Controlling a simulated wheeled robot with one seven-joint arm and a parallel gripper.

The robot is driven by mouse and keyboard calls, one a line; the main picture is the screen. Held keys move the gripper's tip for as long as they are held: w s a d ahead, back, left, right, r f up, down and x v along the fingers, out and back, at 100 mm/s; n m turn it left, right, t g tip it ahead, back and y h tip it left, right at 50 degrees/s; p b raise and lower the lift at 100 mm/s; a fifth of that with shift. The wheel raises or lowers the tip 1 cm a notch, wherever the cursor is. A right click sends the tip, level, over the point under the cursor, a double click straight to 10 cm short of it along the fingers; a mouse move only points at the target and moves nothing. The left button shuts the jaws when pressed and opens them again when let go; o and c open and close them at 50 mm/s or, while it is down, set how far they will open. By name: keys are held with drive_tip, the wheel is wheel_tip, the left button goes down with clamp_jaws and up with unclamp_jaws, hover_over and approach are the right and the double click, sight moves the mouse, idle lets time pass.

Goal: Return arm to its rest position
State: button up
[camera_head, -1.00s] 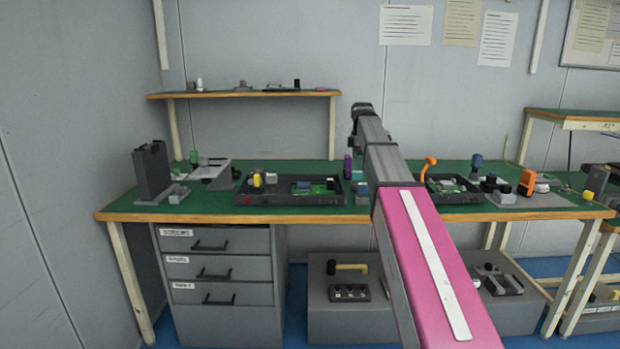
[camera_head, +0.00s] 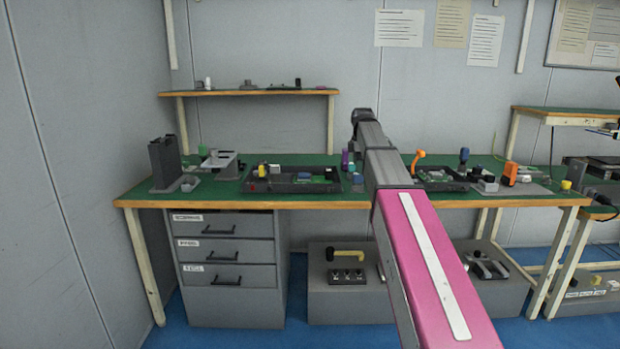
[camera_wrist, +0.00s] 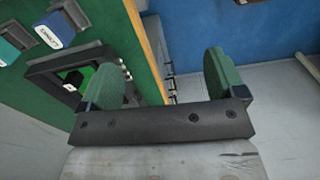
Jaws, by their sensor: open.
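My pink and grey arm reaches from the lower right of the head view towards the green-topped workbench (camera_head: 225,193). Its end is at about the middle of the bench's width, but the fingers are hidden there. In the wrist view my gripper (camera_wrist: 172,82) shows two green-padded fingers set wide apart, with nothing between them. Past the fingers are the bench's wooden edge, drawer handles and the floor. A black tray (camera_wrist: 42,72) with a green board lies left of the fingers, close to the left one; whether they touch, I cannot tell.
On the bench are a black tray (camera_head: 250,186), a dark upright holder (camera_head: 165,163) and an orange tool (camera_head: 510,172). A shelf (camera_head: 250,93) stands behind. Drawers (camera_head: 225,250) and a grey box (camera_head: 345,300) are below. Floor at the front left is clear.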

drive_tip(key=s+f+m, duration=0.8)
drive_tip(key=s+f, duration=0.7)
drive_tip(key=f, duration=0.4)
drive_tip(key=s+f+m, duration=0.9)
drive_tip(key=s+f, duration=0.6)
drive_tip(key=f, duration=0.4)
drive_tip(key=shift+d+f, duration=0.15)
drive_tip(key=shift+f, duration=0.2)
